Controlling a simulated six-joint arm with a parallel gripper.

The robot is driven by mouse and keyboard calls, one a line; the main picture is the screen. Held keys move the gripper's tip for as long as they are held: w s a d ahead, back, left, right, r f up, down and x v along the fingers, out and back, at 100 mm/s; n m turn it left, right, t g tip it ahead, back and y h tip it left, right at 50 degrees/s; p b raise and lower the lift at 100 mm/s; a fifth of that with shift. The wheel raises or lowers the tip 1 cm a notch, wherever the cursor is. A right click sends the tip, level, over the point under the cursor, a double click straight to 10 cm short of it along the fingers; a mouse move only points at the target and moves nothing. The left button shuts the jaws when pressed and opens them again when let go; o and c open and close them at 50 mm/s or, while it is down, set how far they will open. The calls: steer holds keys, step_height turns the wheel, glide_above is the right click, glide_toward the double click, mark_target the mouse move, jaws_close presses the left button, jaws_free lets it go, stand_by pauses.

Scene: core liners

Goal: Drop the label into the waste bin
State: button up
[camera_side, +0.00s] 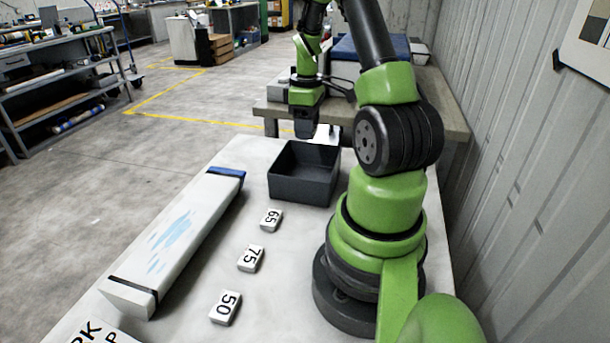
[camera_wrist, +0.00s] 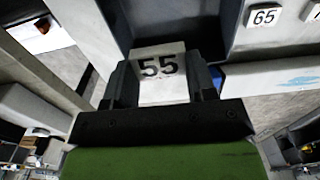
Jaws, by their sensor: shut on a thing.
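My gripper (camera_side: 308,132) is above the back edge of the dark waste bin (camera_side: 303,190), which is an open box at the far end of the table. In the wrist view my gripper (camera_wrist: 163,80) is shut on a white label (camera_wrist: 157,66) marked 55, with a finger on each side. The label also shows as a white patch (camera_side: 326,134) beside the fingers in the side view. The bin's dark interior (camera_wrist: 180,25) lies behind the label in the wrist view. The visible inside of the bin looks empty, but part of its floor is hidden.
White blocks marked 65 (camera_side: 271,219), 75 (camera_side: 250,258) and 50 (camera_side: 225,307) lie in a row on the white table (camera_side: 285,265). A long white core liner (camera_side: 178,240) with a blue end and a dark band lies to their left. A bench (camera_side: 445,125) stands behind.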

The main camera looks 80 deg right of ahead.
steer(key=o, duration=1.2)
step_height(320, 180, up, 10)
steer(key=shift+f, duration=0.1)
